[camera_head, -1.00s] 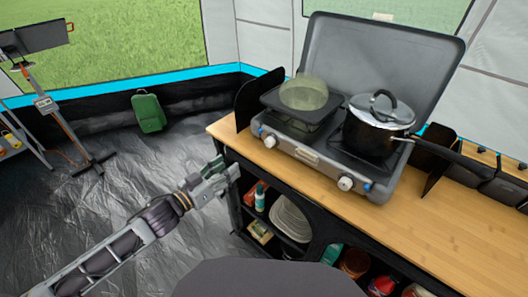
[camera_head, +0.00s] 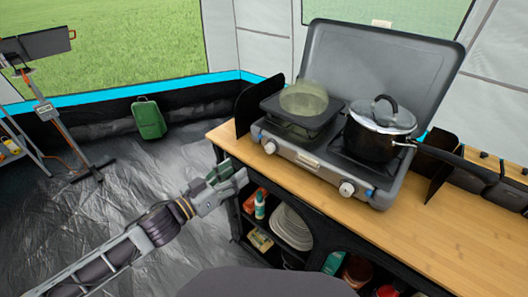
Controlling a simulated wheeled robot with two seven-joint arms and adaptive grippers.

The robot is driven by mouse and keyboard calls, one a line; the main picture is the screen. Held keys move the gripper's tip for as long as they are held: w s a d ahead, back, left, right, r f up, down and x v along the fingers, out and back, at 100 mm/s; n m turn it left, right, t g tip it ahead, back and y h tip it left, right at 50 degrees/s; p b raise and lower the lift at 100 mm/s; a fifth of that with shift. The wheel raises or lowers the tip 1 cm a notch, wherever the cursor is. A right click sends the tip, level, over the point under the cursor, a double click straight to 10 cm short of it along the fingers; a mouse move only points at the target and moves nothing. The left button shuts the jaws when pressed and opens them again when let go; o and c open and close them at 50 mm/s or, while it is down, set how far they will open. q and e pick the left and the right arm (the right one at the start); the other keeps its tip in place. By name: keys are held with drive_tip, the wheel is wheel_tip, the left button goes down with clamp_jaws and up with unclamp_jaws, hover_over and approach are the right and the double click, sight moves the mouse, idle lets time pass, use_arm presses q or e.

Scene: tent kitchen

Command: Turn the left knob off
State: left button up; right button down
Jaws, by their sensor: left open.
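The grey camping stove (camera_head: 315,161) stands on the wooden counter with its lid raised. Its left knob (camera_head: 270,147) is a small white knob at the left end of the front panel. A second white knob, the right knob (camera_head: 347,189), sits at the right end. My left gripper (camera_head: 238,178) is open and empty, in front of the counter's left edge. It is to the left of and below the left knob, apart from it. My right gripper is out of view.
A black pot with a lid (camera_head: 377,132) stands on the right burner, its handle pointing right. A pan with a greenish translucent cover (camera_head: 303,99) is on the left burner. Shelves under the counter hold plates (camera_head: 291,226) and bottles. Bare counter (camera_head: 430,222) lies right of the stove.

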sight(267, 149)
use_arm(q)
drive_tip(key=shift+x, duration=6.6)
drive_tip(key=shift+f, duration=0.1)
drive_tip(key=shift+c, duration=0.4)
drive_tip(key=c, duration=0.9)
